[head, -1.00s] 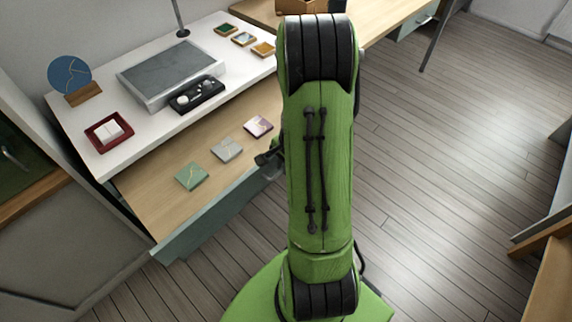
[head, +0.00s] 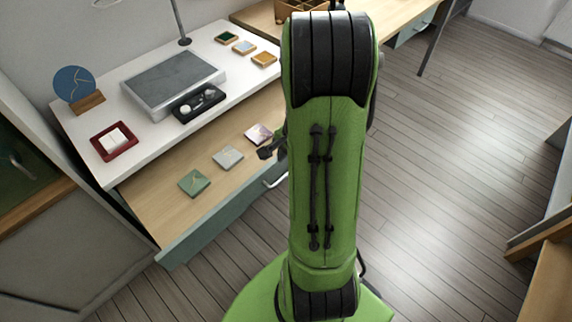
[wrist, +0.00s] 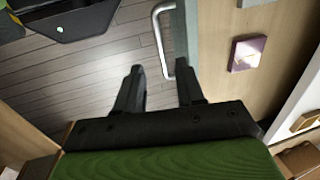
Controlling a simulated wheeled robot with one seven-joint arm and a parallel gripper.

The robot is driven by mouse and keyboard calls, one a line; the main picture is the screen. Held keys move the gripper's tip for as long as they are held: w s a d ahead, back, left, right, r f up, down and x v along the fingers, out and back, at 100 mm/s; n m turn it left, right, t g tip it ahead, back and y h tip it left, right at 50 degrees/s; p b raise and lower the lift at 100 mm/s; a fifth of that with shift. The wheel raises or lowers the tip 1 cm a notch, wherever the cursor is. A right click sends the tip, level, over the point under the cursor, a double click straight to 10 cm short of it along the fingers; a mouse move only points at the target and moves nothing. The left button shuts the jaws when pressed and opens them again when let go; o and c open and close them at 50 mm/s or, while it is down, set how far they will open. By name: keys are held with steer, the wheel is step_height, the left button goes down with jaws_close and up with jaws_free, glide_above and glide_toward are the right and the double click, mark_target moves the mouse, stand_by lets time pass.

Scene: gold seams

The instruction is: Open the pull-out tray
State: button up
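The pull-out tray (head: 145,190) is a light wood board with a grey-green front (head: 205,232), standing out from under the white worktop. Its pale metal handle (head: 275,179) shows beside my arm, and it also shows in the wrist view (wrist: 158,32). My gripper (wrist: 160,66) is open, its two dark fingers apart and empty. The handle's near end appears between or just beyond the fingertips; contact cannot be told. In the head view my green arm hides most of the gripper. Three tiles lie on the tray: green (head: 194,182), grey (head: 228,157) and lilac (head: 258,134).
The white worktop (head: 120,110) holds a grey slab (head: 172,80), a black tray (head: 200,103), a red dish (head: 116,141), a blue disc on a stand (head: 74,84) and small tiles at the back. Wooden floor (head: 450,180) is clear to the right.

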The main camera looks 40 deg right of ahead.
step_height(320, 180, up, 8)
steer(key=s+p, duration=0.1)
steer(key=p, duration=0.1)
steer(key=shift+s, duration=0.3)
steer(key=a+r+n+t+p, duration=0.1)
steer(key=a+r+n+p, duration=0.3)
steer(key=a+r+n, duration=0.6)
steer(key=s+a+r+n+t+p, duration=0.2)
steer(key=s+a+r+n+p, duration=0.1)
steer(key=s+a+r+n, duration=0.4)
steer(key=s+a+r, duration=0.1)
steer(key=a+r, duration=0.2)
steer(key=r, duration=0.1)
steer(key=shift+s+n+p, duration=0.15)
steer(key=shift+n+p, duration=0.15)
steer(key=shift+p, duration=0.1)
